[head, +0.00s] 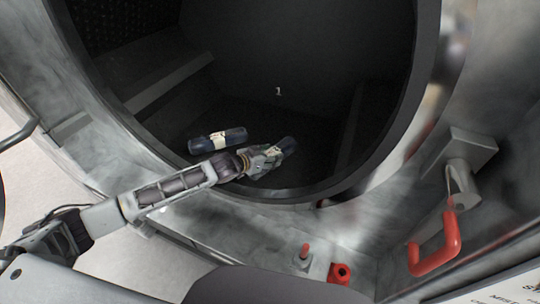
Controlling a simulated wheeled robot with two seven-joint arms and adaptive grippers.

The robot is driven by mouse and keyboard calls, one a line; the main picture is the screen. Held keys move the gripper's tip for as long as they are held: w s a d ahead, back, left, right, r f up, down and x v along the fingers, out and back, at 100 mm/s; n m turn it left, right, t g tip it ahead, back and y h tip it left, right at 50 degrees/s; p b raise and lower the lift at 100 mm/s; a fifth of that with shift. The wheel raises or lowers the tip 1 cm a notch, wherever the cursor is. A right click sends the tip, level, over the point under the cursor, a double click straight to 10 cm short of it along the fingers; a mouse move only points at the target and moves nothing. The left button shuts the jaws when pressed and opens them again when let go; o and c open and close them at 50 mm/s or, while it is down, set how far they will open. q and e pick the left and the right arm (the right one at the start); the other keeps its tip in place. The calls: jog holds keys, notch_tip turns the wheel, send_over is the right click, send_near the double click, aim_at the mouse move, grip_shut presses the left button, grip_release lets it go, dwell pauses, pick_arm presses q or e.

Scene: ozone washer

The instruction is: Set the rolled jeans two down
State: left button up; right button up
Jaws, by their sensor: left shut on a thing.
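My left gripper (268,157) reaches through the round opening of the washer (285,194), just past its lower rim. It is shut on a dark blue rolled jeans with a pale band (287,146), which sticks out beyond the fingers. The gripper hides part of this roll, and I cannot tell whether it touches the drum floor. A second dark blue rolled jeans with a pale band (218,140) lies inside, just left of the gripper. My right gripper is not in view.
The dark drum interior is mostly empty behind the rolls, with a ledge (150,85) on its left wall. A red handle (436,248) sticks out right of the opening. A red-tipped knob (304,255) and a red button (340,272) sit below the rim.

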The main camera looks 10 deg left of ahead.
pick_arm(q)
jog(key=o, duration=1.3)
jog(key=shift+r, duration=0.1)
jog(key=shift+b+v, duration=0.6)
jog(key=shift+v, duration=5.4)
